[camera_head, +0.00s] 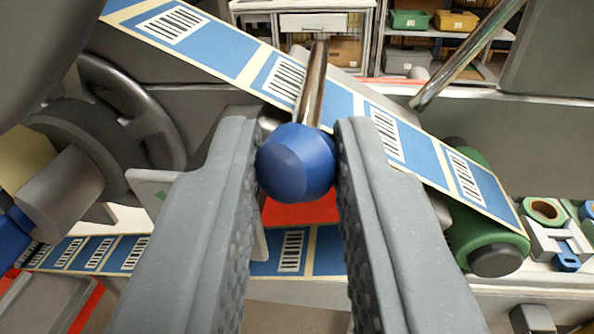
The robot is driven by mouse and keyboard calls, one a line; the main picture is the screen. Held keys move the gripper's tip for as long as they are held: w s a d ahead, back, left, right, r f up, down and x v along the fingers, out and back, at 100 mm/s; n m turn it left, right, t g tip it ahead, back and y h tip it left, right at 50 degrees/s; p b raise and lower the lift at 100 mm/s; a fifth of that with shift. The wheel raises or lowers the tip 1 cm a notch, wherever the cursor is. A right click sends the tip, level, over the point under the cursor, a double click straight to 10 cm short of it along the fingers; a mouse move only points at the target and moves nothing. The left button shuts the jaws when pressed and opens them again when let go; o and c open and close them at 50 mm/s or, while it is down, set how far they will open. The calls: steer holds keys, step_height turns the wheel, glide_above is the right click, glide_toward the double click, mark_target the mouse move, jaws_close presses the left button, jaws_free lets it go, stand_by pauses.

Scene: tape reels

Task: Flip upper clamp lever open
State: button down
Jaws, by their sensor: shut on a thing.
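The clamp lever shows as a shiny metal rod (312,85) with a blue knob (297,164) at its near end. My gripper (297,165) is shut on the blue knob, with one grey finger against each side of it. The rod runs up and away from the knob, in front of a blue label tape (215,48). The rod's far end shows near the top, but I cannot tell how it is mounted. A red surface (300,212) shows below the knob between the fingers.
The label tape slopes down to a green roller (480,225) at right. A lower tape run (100,254) passes behind my fingers. A dark reel with a metal handle (135,105) is at left. A slanted metal bar (465,55) is at upper right. Shelves with bins (410,20) stand behind.

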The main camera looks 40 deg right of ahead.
steer(key=y, duration=0.1)
steer(key=r+y+p, duration=0.1)
steer(key=d+r+n+y, duration=0.1)
steer(key=shift+s+r+p, duration=0.25)
steer(key=shift+s+p, duration=0.05)
steer(key=shift+s, duration=0.05)
steer(key=c, duration=1.3)
jaws_free()
steer(key=shift+s+f, duration=0.1)
